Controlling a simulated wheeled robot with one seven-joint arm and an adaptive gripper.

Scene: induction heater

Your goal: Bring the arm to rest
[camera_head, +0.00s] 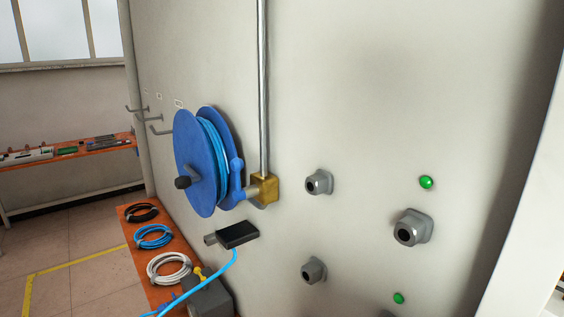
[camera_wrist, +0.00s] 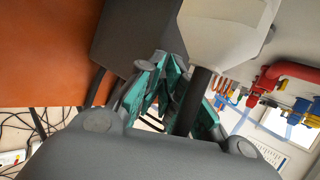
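My gripper (camera_wrist: 166,68) shows only in the wrist view, with a grey body at the bottom and teal-padded fingers. The fingertips lean close together, and I see no clear object between them. A dark rod below a pale block (camera_wrist: 228,28) overlaps the right finger in the picture, so I cannot tell if the tips touch. The arm and gripper do not show in the head view.
A pale wall carries a blue hose reel (camera_head: 193,165), grey fittings (camera_head: 412,228) and green lights (camera_head: 426,182). A black box (camera_head: 237,235) with a blue cable is near it. Cable coils (camera_head: 153,236) lie on an orange surface. The left floor is open.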

